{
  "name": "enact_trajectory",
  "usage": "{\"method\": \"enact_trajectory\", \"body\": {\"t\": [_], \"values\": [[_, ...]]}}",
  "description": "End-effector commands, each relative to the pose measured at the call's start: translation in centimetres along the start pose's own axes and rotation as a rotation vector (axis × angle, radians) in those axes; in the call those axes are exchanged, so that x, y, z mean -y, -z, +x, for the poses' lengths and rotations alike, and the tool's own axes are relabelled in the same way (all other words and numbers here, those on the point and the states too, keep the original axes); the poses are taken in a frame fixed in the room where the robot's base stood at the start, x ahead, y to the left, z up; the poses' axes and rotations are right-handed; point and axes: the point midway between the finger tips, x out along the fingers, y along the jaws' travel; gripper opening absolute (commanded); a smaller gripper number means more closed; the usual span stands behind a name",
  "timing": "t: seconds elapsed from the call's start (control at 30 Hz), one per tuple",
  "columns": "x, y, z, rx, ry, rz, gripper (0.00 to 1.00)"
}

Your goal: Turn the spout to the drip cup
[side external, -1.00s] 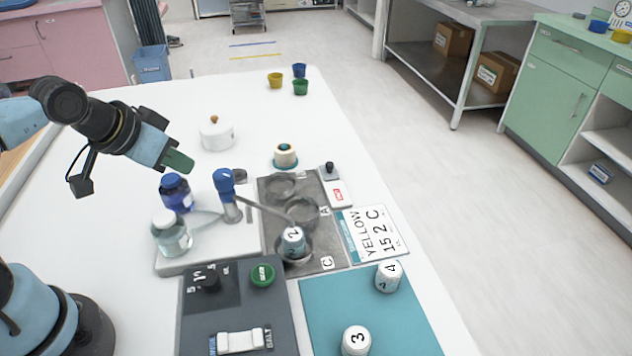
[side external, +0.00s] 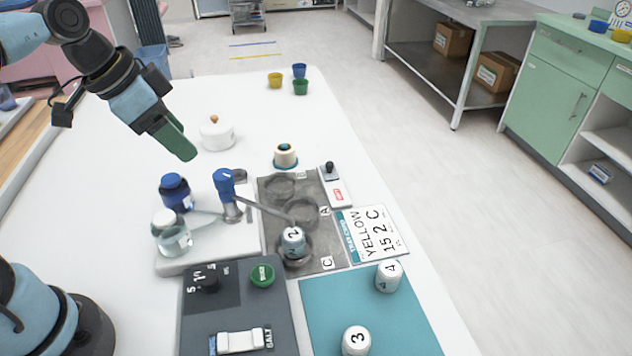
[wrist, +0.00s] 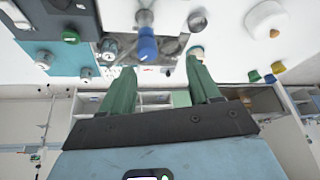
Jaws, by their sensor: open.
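The tap has a blue knob (side external: 223,182) and a thin metal spout (side external: 265,211) reaching right over the dark plate (side external: 262,240), its tip near a white cup marked 2 (side external: 292,239). That cup stands in the ring labelled C. I cannot tell which vessel is the drip cup. My gripper (side external: 182,148) is in the air left of and behind the tap, clear of the knob and spout. In the wrist view its two green fingers (wrist: 162,82) are apart with nothing between them. The blue knob also shows there (wrist: 147,44), beyond the fingers.
A card (side external: 373,233) reads YELLOW 152 C. Cups 4 (side external: 388,276) and 3 (side external: 355,340) are at front right. A panel (side external: 240,300) is in front.

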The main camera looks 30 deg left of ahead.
Motion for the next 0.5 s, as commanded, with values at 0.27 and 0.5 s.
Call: {"method": "enact_trajectory", "body": {"t": [0.27, 0.5], "values": [[-0.5, 1.6, -2.8, 0.031, -0.134, 0.220, 0.61], [-0.8, 1.5, -1.2, 0.031, -0.140, 0.235, 0.61]]}}
